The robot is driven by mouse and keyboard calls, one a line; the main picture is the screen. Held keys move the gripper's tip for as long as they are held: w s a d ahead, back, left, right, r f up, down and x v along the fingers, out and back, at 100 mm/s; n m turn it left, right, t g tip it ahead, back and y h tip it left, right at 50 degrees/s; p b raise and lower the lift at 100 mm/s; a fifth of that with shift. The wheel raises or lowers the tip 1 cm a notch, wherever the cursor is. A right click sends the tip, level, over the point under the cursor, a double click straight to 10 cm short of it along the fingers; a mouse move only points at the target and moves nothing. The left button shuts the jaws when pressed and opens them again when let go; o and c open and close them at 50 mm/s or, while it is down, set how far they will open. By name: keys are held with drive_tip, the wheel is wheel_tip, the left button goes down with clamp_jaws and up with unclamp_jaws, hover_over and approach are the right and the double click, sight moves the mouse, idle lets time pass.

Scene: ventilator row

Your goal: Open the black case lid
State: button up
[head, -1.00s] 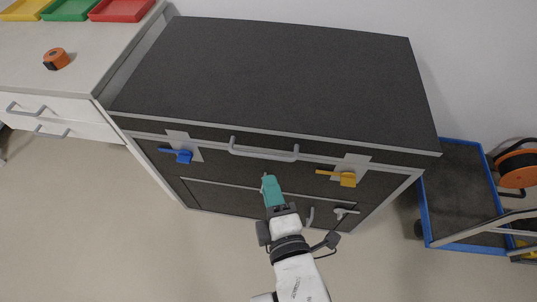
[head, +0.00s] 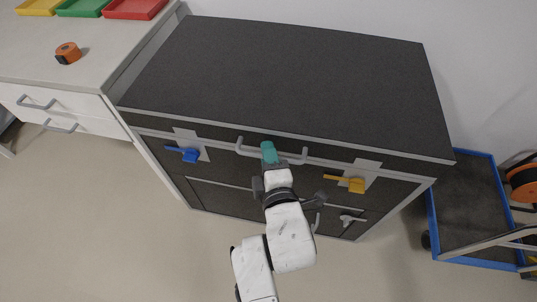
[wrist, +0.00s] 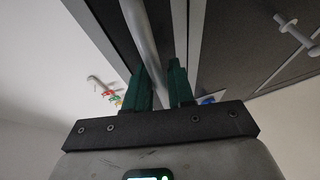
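The black case (head: 290,75) has a closed lid with a grey front edge. A grey bar handle (head: 247,151) sits on the lid's front, between a blue latch (head: 188,154) and a yellow latch (head: 350,184). My gripper (head: 268,152) is at the middle of the handle, its teal fingers pointing at the case. In the wrist view the two green fingers (wrist: 160,85) stand apart with the grey handle bar (wrist: 143,45) running between their tips. A gap shows beside the bar, and I cannot tell whether either finger touches it.
A white drawer cabinet (head: 70,75) with trays and an orange tape measure (head: 68,53) adjoins the case at left. A blue-edged cart (head: 470,205) stands at right. The floor in front is clear.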

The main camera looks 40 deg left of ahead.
drive_tip(key=shift+c, duration=0.4)
clamp_jaws()
